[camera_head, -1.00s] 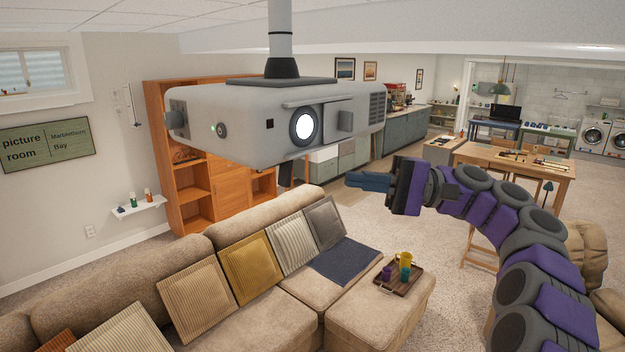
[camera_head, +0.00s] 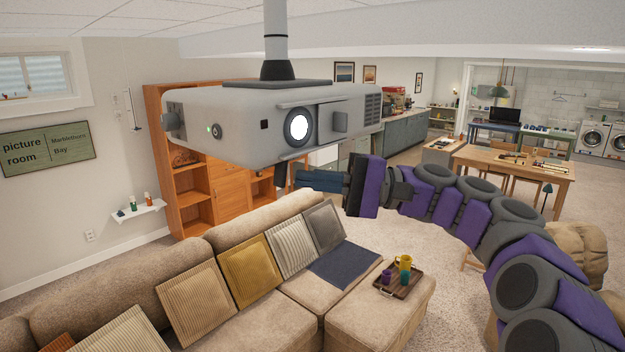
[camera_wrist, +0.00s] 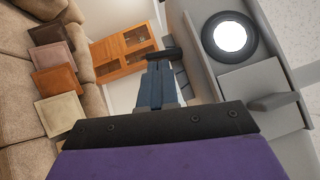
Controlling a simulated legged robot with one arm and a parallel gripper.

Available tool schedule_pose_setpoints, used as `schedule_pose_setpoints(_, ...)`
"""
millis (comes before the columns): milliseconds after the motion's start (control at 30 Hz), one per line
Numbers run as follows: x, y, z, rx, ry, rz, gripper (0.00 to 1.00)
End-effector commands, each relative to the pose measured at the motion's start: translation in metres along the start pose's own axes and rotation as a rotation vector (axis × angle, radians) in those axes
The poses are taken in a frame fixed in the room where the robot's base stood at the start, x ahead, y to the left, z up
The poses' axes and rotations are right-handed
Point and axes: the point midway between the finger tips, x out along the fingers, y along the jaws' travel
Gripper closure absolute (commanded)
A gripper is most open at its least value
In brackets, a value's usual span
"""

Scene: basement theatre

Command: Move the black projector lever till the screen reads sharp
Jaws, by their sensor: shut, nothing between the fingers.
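The grey projector (camera_head: 225,140) hangs from a ceiling pole, its lit lens (camera_head: 298,126) facing me. The black lever (camera_head: 281,174) hangs below its underside. My gripper (camera_head: 300,180) is shut and empty, its blue fingers pointing left with the tips close beside the lever. In the wrist view the black lever (camera_wrist: 165,53) crosses just beyond the shut fingertips (camera_wrist: 160,66); I cannot tell whether they touch. The projector's grey body (camera_wrist: 262,135) fills the right side there. A green wall panel (camera_head: 47,147) at left shows readable dark text; I cannot tell whether it is the screen.
A tan sofa (camera_head: 150,265) with several cushions stands below the projector. A tray (camera_head: 412,290) with cups sits on its end section. An orange bookcase (camera_head: 190,190) stands behind the projector. A wooden table (camera_head: 530,170) is at right. Open air lies under the projector.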

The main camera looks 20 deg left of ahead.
Motion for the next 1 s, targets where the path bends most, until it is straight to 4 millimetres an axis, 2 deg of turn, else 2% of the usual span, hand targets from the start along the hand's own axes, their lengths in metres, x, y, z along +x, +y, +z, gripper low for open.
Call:
schedule_pose_setpoints(400,0.004,0.002,0.000,0.015,-0.001,-0.011,1.00)
schedule_pose_setpoints(700,0.006,0.001,0.013,0.098,-0.006,-0.103,1.00)
schedule_pose_setpoints(1000,0.017,0.007,0.012,0.161,-0.001,-0.156,1.00)
